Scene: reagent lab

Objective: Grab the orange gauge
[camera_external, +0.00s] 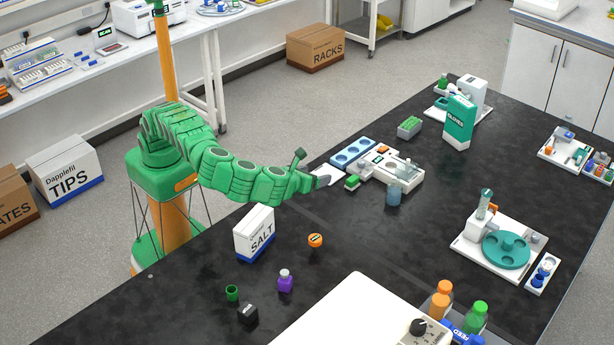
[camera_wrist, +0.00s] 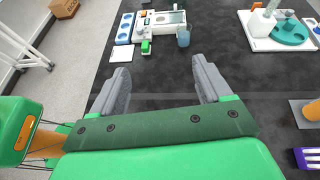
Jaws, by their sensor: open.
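The orange gauge (camera_external: 315,240), a small round orange piece with a dark mark, sits on the black table in the external view, right of the white SALT box (camera_external: 254,236). My gripper (camera_external: 322,180) is above the table, farther back than the gauge and apart from it. In the wrist view its two grey fingers (camera_wrist: 163,85) stand wide apart with only bare table between them. An orange and grey thing (camera_wrist: 305,112) is cut by the right edge there; I cannot tell if it is the gauge.
A purple bottle (camera_external: 285,282), a green cup (camera_external: 232,293) and a black block (camera_external: 248,313) stand in front of the gauge. A white device (camera_external: 350,315) is at the front. A bluish beaker (camera_external: 393,196) and a white instrument (camera_external: 385,165) lie beyond my gripper.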

